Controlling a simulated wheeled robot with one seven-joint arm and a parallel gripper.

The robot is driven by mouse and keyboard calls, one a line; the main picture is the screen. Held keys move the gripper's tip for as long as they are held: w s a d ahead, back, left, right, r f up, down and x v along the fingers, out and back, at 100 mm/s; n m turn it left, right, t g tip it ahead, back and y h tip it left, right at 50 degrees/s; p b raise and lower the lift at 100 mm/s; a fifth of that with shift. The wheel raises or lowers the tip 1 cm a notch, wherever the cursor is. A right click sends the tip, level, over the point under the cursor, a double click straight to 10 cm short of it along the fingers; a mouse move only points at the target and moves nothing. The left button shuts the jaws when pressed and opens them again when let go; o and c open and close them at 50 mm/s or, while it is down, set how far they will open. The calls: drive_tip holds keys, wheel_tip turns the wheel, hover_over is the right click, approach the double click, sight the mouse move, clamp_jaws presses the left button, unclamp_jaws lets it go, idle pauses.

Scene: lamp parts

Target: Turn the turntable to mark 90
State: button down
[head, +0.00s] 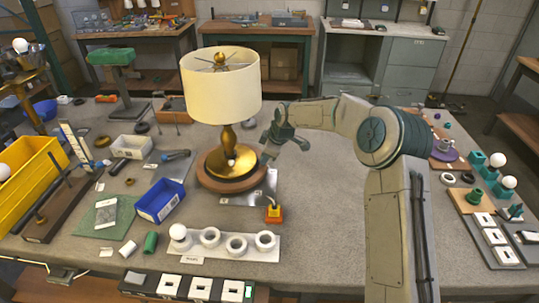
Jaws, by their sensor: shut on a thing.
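The turntable (229,187) is a round brown wooden disc left of centre on the grey bench. A lamp (222,88) with a cream shade and brass stem and base stands upright on it. My gripper (267,157) comes in from the right and is shut at the turntable's right edge; the exact grip is too small to make out. A pale metal plate (262,189) with small marks lies partly under the turntable at its front right. The mark numbers are not readable, so the turntable's angle cannot be told.
An orange-yellow block (273,213) stands just in front of the plate. A blue bin (160,202) is at the left front. A white strip with rings and a bulb (224,244) lies in front. The bench right of the turntable is mostly clear beneath my arm.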

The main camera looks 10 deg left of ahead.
drive_tip(key=c, duration=1.2)
unclamp_jaws()
drive_tip(key=shift+s+a, duration=0.1)
drive_tip(key=shift+c, duration=0.2)
drive_tip(key=shift+r, duration=0.1)
drive_tip(key=shift+d+r, duration=0.25)
drive_tip(key=shift+r, duration=0.05)
drive_tip(key=b+v, duration=0.1)
drive_tip(key=v, duration=1.2)
